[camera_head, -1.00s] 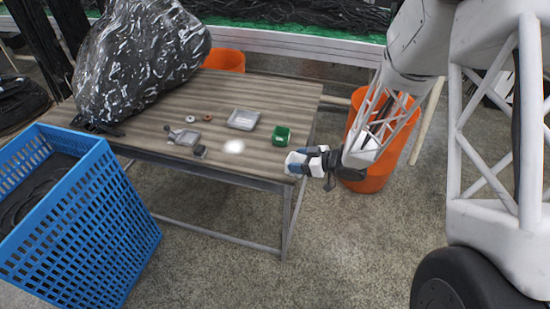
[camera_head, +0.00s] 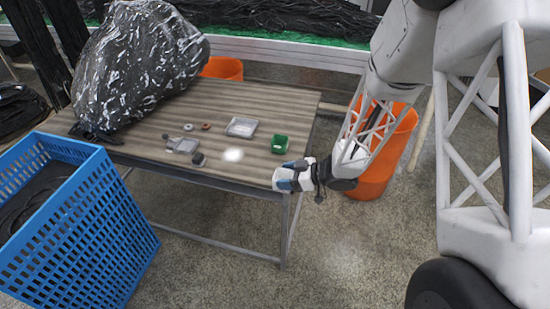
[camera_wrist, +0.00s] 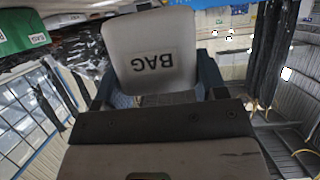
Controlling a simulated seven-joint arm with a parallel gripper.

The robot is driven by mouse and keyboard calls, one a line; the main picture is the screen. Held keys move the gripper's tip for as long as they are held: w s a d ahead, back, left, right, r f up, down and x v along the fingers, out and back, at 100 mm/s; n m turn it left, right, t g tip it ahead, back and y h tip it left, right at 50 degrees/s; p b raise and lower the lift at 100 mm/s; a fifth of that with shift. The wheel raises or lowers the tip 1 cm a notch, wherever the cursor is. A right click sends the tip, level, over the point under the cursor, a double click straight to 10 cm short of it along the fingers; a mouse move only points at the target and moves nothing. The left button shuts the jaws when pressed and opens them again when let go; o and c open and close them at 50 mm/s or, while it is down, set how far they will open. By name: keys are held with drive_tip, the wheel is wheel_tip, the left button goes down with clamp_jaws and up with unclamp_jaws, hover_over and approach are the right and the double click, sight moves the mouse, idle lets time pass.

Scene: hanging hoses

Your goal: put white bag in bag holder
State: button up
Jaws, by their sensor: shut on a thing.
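A white block-like bag with the dark word BAG on it is in my gripper (camera_head: 287,178), at the table's front right corner in the head view. In the wrist view, the white bag (camera_wrist: 155,50) sits between the two bluish fingers, its lettering upside down. My gripper is shut on it. In the head view the bag is small and mostly covered by the fingers. A green box-like object (camera_head: 280,144) stands on the table just behind my gripper. I cannot tell which thing is the bag holder.
The wooden table (camera_head: 240,98) also carries small rings, a dark small item (camera_head: 199,159) and a bright white spot. A large black plastic bag (camera_head: 135,65) covers its left end. A blue crate (camera_head: 85,235) stands front left. An orange bin (camera_head: 385,150) stands right of the table.

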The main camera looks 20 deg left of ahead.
drive_tip(key=w+a, duration=0.2)
drive_tip(key=w, duration=0.1)
drive_tip(key=w+a, duration=0.2)
drive_tip(key=w, duration=0.2)
drive_tip(key=w+a+f, duration=0.1)
drive_tip(key=w+a, duration=0.1)
drive_tip(key=w, duration=0.2)
drive_tip(key=shift+a, duration=0.1)
drive_tip(key=shift+w, duration=0.1)
drive_tip(key=shift+w+a+f, duration=0.3)
drive_tip(key=shift+w+a, duration=0.2)
drive_tip(key=shift+w, duration=0.25)
drive_tip(key=shift+f, duration=1.4)
drive_tip(key=shift+f, duration=0.2)
drive_tip(key=o, duration=0.9)
drive_tip(key=shift+v, duration=4)
